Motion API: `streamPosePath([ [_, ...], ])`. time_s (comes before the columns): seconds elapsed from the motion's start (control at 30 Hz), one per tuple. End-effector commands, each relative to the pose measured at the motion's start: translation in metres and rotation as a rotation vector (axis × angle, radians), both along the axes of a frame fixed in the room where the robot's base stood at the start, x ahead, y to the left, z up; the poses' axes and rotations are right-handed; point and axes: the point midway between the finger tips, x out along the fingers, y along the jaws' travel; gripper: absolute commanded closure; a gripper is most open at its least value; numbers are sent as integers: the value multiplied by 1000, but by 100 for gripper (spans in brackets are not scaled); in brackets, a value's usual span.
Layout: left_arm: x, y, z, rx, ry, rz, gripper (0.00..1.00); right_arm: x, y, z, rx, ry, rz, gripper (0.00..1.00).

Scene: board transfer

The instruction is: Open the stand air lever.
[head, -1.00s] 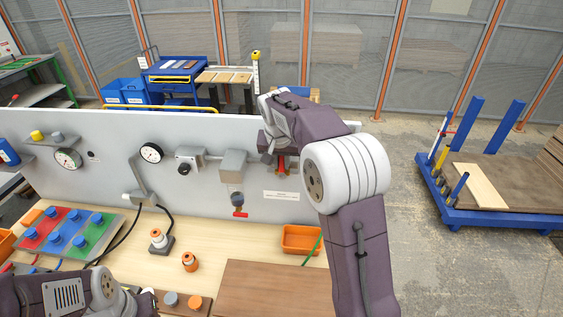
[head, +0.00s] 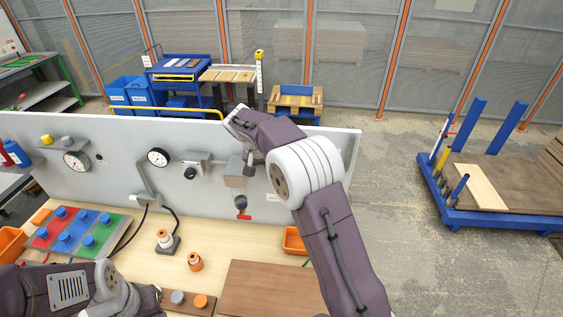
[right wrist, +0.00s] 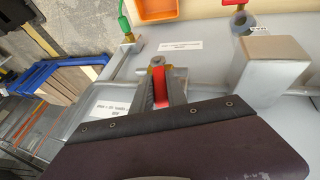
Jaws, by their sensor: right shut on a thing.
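A red lever (right wrist: 159,84) on a brass-coloured fitting shows in the right wrist view, on the grey panel (right wrist: 205,28). My right gripper (right wrist: 164,88) is shut on this lever, with one finger on each side of it. In the head view my right arm reaches to the upper right part of the panel (head: 110,180), and the gripped lever is hidden there. Another red-handled valve (head: 243,217) hangs below a grey box (head: 236,172) and is apart from my gripper. My left arm lies at the lower left, its fingertips not visible.
Gauges (head: 158,157) stick out from the panel. A blue cart (head: 493,214) stands at the right.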

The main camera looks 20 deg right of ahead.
Motion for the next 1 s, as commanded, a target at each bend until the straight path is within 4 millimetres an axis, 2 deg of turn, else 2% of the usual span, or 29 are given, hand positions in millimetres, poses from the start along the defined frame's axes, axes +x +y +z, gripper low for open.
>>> streamPosePath([
  [0.03,0,0,11,0,0,0,64,3,3,6,-31,13,5,100],
  [0.1,0,0,17,0,0,0,64,4,6,4,-73,36,5,100],
  [0.4,0,0,37,0,0,0,64,9,13,-2,-215,112,2,100],
  [1.0,0,0,43,0,0,0,64,10,15,-7,-275,145,2,100],
])
